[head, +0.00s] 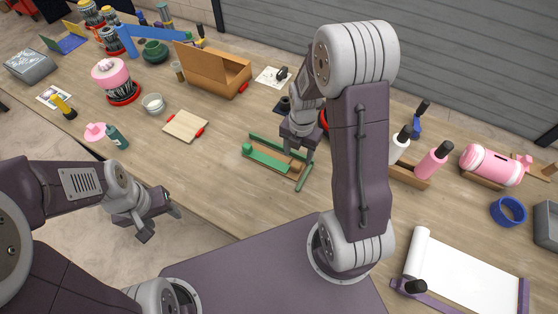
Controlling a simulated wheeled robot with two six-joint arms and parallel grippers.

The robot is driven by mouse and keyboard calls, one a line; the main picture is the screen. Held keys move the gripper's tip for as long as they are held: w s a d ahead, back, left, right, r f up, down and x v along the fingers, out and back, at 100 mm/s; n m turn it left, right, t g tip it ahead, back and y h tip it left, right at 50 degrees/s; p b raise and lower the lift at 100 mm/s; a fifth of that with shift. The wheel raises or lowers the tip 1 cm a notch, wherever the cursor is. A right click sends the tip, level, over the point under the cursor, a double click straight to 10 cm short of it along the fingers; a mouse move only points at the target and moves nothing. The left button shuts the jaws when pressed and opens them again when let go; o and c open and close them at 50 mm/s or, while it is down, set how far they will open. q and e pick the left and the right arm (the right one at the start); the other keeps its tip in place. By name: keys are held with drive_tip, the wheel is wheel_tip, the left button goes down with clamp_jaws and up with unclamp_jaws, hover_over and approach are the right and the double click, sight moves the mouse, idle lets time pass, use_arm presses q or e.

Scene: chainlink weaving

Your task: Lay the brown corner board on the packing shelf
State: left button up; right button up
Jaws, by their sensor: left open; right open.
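A flat brown piece (288,164) lies among green bars (265,157) on the table in front of my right arm; it may be the brown corner board, but I cannot tell for sure. My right gripper (298,150) is open, pointing down just over its right part and hiding some of it. I cannot tell whether it touches. No packing shelf is clearly recognisable; an open brown box with a raised back panel (212,72) stands further back. My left gripper (158,220) is open and empty, off the table's front edge at left.
A pale board with red ends (186,125), a white bowl (153,103) and a dark green bottle (117,137) sit left of centre. Pink and white bottles (434,161), a pink canister (490,163), a blue ring (508,211) and a paper roll (455,272) are at right.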

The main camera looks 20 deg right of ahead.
sight(296, 164)
wheel_tip(296, 164, down, 5)
drive_tip(key=shift+a+r+p, duration=0.1)
drive_tip(key=shift+r+p, duration=0.1)
drive_tip(key=shift+p, duration=0.15)
drive_tip(key=shift+f, duration=0.35)
clamp_jaws()
